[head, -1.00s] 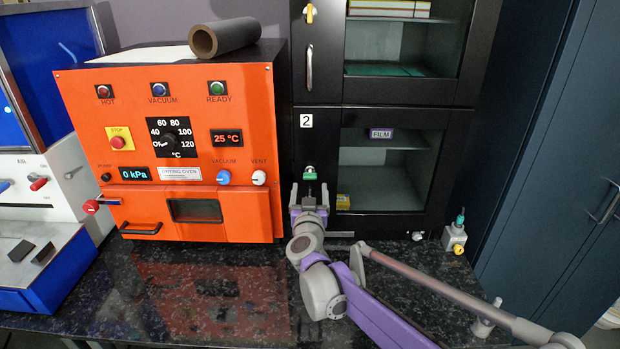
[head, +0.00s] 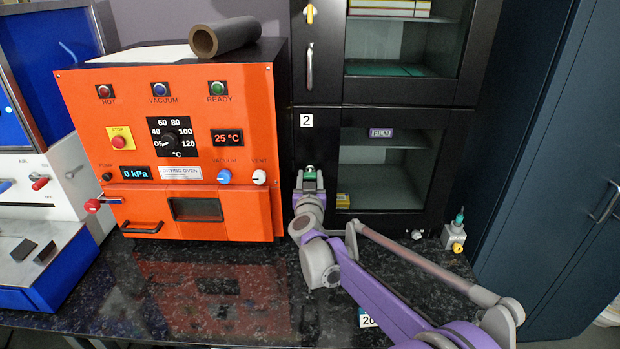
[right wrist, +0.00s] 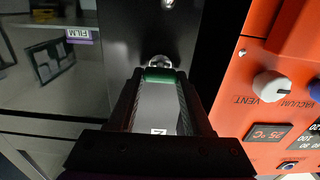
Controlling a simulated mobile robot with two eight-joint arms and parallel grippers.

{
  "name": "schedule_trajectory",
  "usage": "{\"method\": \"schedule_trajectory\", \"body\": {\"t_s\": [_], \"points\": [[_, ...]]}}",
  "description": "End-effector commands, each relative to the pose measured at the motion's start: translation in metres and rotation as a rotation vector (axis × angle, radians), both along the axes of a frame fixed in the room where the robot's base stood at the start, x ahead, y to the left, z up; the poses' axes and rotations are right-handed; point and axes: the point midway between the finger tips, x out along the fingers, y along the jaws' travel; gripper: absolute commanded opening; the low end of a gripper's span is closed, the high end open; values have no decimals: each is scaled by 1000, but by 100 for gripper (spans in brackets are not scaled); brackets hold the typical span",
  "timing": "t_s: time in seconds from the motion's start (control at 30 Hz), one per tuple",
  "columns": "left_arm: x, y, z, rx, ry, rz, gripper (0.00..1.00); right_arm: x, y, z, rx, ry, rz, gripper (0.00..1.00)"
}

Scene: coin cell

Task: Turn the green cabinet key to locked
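The green cabinet key (head: 309,170) sits in a round silver lock on the black frame of the lower cabinet door, left of its glass. In the right wrist view the key (right wrist: 160,74) shows as a green bar below the lock. My right gripper (head: 310,178) is at the key, with one finger on each side of it. In the right wrist view the fingertips (right wrist: 160,78) lie close along both ends of the bar. I cannot tell whether they press on it. My left gripper is not in view.
An orange drying oven (head: 242,200) stands close left of my right gripper. A small grey box with a green-topped piece (head: 454,238) stands at the right. A yellow key (head: 309,14) is on the upper door. The dark counter (head: 200,290) in front is mostly clear.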

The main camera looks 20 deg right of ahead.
Motion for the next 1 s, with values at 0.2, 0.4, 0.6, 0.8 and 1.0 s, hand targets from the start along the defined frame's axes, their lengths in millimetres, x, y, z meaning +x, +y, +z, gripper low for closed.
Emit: {"method": "schedule_trajectory", "body": {"t_s": [0.2, 0.4, 0.6, 0.8, 1.0], "points": [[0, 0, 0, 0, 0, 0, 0, 0, 0, 0, 0, 0, 0, 0], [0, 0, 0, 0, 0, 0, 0, 0, 0, 0, 12, -3, 0, 0], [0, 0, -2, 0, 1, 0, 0, 0, 0, 0, 75, -22, 0, 0], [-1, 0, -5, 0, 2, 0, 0, -1, -1, -1, 209, -60, 0, 0], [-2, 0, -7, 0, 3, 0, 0, -1, -2, -1, 386, -111, 0, 0]]}}
